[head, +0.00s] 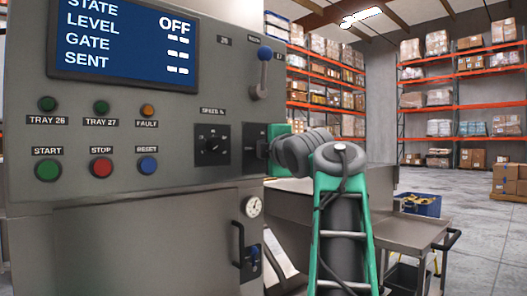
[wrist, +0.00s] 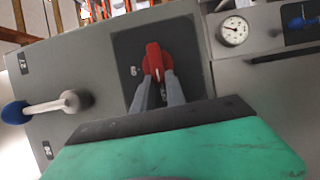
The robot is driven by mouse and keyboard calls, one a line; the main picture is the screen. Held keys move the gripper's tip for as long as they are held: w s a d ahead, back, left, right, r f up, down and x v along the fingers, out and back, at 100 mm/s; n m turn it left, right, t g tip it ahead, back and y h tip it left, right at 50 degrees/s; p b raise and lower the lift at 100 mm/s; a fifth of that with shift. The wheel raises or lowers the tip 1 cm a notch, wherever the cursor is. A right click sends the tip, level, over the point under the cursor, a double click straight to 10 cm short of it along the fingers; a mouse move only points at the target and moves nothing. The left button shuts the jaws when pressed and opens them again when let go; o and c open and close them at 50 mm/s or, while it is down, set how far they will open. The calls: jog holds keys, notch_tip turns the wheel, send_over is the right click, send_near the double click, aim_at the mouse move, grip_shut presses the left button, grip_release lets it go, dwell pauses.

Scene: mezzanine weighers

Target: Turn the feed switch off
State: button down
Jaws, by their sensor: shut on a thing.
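The feed switch appears to be the red rotary knob (wrist: 153,56) on a dark square plate (wrist: 126,48) in the wrist view. My gripper (wrist: 157,84) has its two grey fingers closed on the knob's sides. Small markings on the plate beside the knob are too blurred to read. In the head view the dark switch plate (head: 249,131) shows at the cabinet's right edge, and my gripper and arm hide the knob. The blue display (head: 125,40) reads STATE OFF, with dashes on other lines.
The grey cabinet face (head: 110,180) carries a black dial (head: 211,145), green start (head: 47,170), red stop (head: 101,169) and blue reset (head: 148,166) buttons. A blue-knobbed lever (head: 263,70) stands above the switch. A gauge (head: 253,207) and door handle (head: 238,244) sit below.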

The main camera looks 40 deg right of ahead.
jog(key=c, duration=1.4)
grip_release()
jog(key=shift+o, duration=0.2)
jog(key=v, duration=0.7)
jog(key=shift+s+a, duration=0.15)
jog(key=shift+s, duration=0.25)
jog(key=shift+s+f, duration=0.1)
